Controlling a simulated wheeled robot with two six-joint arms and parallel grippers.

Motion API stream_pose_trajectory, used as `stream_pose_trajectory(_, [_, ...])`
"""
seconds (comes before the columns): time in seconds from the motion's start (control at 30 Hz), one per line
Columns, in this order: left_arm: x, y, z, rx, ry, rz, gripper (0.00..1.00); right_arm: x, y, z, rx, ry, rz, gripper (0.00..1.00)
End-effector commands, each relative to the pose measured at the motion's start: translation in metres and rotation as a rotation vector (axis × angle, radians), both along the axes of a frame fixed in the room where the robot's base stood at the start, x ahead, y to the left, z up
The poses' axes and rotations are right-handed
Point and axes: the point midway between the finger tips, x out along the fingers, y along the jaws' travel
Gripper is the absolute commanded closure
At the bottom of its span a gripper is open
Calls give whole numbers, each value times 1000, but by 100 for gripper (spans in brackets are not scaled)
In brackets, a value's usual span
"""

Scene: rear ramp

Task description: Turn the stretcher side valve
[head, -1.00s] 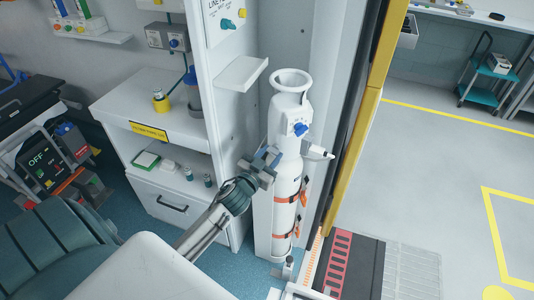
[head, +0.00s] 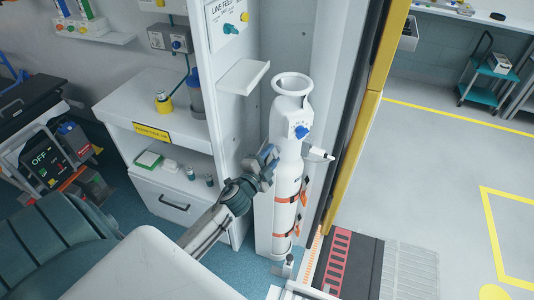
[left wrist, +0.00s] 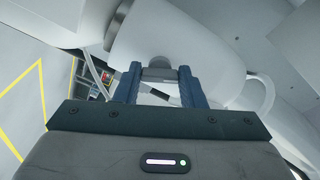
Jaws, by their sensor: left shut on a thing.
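A tall white cylinder (head: 287,190) stands upright in a niche, with a ring-shaped collar on top. A blue knob (head: 302,132) is on its upper front and a white outlet (head: 318,152) sticks out to the right. My left gripper (head: 269,157) is at the cylinder's left side, below the knob's height. In the left wrist view, its two blue-grey fingers (left wrist: 158,84) are shut on a small grey valve part (left wrist: 158,74) against the white body. Most of that part is hidden by the fingers in the head view. My right gripper is not in view.
Orange straps (head: 286,198) hold the cylinder. A small white shelf (head: 244,76) juts from the panel above my left gripper. A white cabinet (head: 160,125) stands to the left. A yellow door post (head: 372,100) rises at the right, with open floor beyond.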

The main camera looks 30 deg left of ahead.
Motion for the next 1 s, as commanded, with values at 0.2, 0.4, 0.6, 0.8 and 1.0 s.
stream_pose_trajectory(0.2, [4, -1, 10, 191, -5, -3, 86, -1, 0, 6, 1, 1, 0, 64])
stream_pose_trajectory(0.4, [4, -2, 9, 326, 6, -1, 86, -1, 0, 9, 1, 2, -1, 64])
stream_pose_trajectory(0.6, [5, -3, 7, 415, 13, 0, 86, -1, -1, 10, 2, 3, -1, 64])
stream_pose_trajectory(0.8, [7, -4, 6, 458, 17, 0, 86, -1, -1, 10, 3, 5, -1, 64])
stream_pose_trajectory(1.0, [8, -6, 5, 471, 19, 0, 86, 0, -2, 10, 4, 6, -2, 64])
